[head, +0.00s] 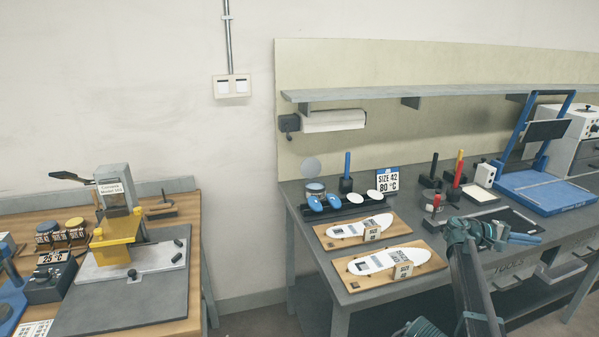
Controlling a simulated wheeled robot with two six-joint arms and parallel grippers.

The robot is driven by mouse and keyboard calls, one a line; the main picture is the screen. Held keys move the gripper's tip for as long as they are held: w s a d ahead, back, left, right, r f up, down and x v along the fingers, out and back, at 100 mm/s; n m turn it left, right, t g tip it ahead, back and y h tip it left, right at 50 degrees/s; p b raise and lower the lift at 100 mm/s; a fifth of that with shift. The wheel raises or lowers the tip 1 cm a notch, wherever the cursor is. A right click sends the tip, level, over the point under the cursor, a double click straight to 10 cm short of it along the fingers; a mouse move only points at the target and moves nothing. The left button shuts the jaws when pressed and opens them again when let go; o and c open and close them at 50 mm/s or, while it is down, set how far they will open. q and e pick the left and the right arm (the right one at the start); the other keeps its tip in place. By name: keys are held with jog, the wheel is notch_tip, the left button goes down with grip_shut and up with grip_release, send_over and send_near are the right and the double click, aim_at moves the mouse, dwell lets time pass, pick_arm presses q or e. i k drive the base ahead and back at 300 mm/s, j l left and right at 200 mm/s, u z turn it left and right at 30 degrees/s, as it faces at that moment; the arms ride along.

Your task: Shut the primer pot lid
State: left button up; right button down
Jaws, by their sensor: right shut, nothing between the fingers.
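The primer pot (315,189) is a small round pot at the back left of the grey bench. Its round grey lid (311,166) stands up behind the pot's mouth, so the pot is open. My right gripper (538,239) is shut and empty over the front right of the bench, well to the right of the pot and apart from it. My left gripper is out of view.
Blue and white oval pads (334,201) sit right beside the pot. Two wooden boards with white insoles (380,262) lie in front. Upright tools (459,168) and a blue press (545,190) stand right. A shelf (430,92) hangs above. A separate wooden bench (190,220) stands left across a gap.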

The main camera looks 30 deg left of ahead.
aim_at(311, 167)
jog(key=k+u, duration=0.25)
jog(key=u, duration=1.35)
jog(key=i+l, duration=0.15)
jog(key=i, duration=0.2)
jog(key=i+l, duration=0.15)
jog(key=i, duration=0.25)
jog(key=i+l, duration=0.15)
jog(key=i, duration=0.2)
